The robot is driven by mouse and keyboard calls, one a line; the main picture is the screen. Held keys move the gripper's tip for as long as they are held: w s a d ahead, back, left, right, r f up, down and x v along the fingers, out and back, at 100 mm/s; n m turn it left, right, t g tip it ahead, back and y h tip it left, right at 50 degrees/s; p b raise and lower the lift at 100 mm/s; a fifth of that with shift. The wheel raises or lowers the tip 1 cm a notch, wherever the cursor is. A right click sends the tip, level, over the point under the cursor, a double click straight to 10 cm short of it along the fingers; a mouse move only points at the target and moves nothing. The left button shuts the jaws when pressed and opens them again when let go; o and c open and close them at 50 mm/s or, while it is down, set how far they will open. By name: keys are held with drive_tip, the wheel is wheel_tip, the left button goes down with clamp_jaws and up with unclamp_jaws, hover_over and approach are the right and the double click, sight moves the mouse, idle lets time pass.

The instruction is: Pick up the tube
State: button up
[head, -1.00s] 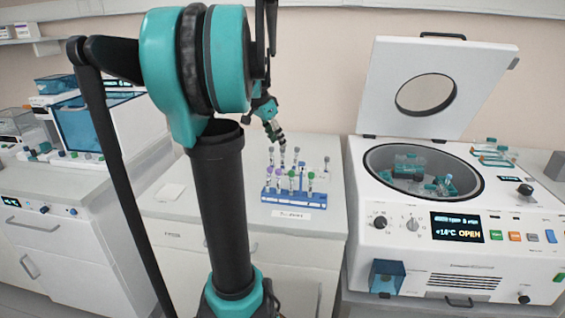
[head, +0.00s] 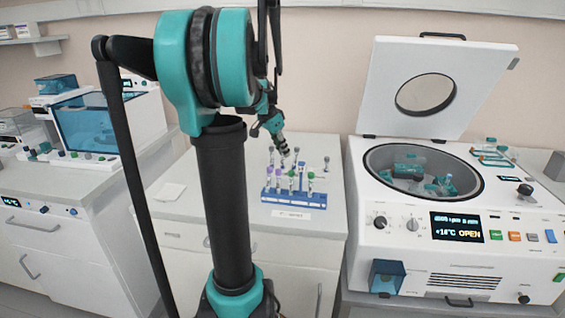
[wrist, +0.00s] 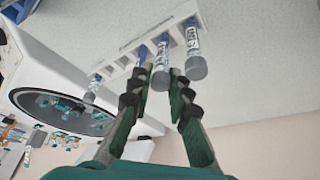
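A blue and white tube rack (head: 294,200) stands on the middle counter, holding several upright tubes with purple, green and grey caps. My gripper (head: 283,148) is over the rack's back row in the head view, pointing down. In the wrist view, my gripper (wrist: 161,73) is open, its two fingers apart. A grey-capped tube (wrist: 161,66) shows between the fingertips, in the rack (wrist: 130,53). Another grey-capped tube (wrist: 194,58) stands just outside the right finger. A third tube (wrist: 93,88) is farther left. I cannot tell whether a finger touches the middle tube.
An open centrifuge (head: 455,215) with its lid (head: 435,85) raised stands to the right; tube holders sit in its bowl. A small tube rack (head: 492,155) rests on its top. A box-like device (head: 90,123) stands on the left counter. The counter left of the rack is mostly clear.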

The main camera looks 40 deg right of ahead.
drive_tip(key=shift+c, duration=1.3)
wheel_tip(320, 180, up, 20)
drive_tip(key=shift+r, duration=2)
